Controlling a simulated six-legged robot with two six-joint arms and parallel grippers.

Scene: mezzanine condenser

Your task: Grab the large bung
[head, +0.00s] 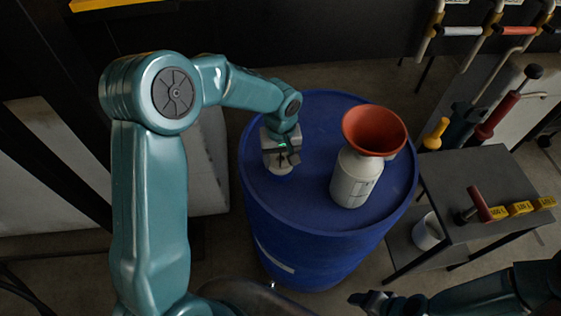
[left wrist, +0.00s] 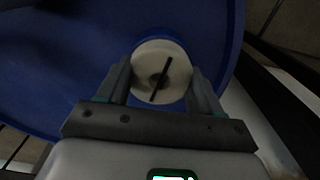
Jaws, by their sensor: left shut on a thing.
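The large bung (left wrist: 160,68) is a round, pale cap with a dark bar across its top, set on the top of the blue drum (left wrist: 60,85). In the head view the bung (head: 281,168) shows only in part below my left gripper (head: 282,160), on the left side of the drum top (head: 315,115). My left gripper points down, and its two fingers stand on either side of the bung in the left wrist view (left wrist: 161,85), shut on it. My right arm shows at the lower right of the head view, with its gripper (head: 372,300) low beside the drum; its jaw state is unclear.
A white bottle (head: 353,180) with an orange-red funnel (head: 374,131) stands on the drum, right of my left gripper. A dark side table (head: 480,180) to the right holds a red-handled tool (head: 479,204) and yellow tags (head: 520,208). A white container (head: 427,232) sits under it.

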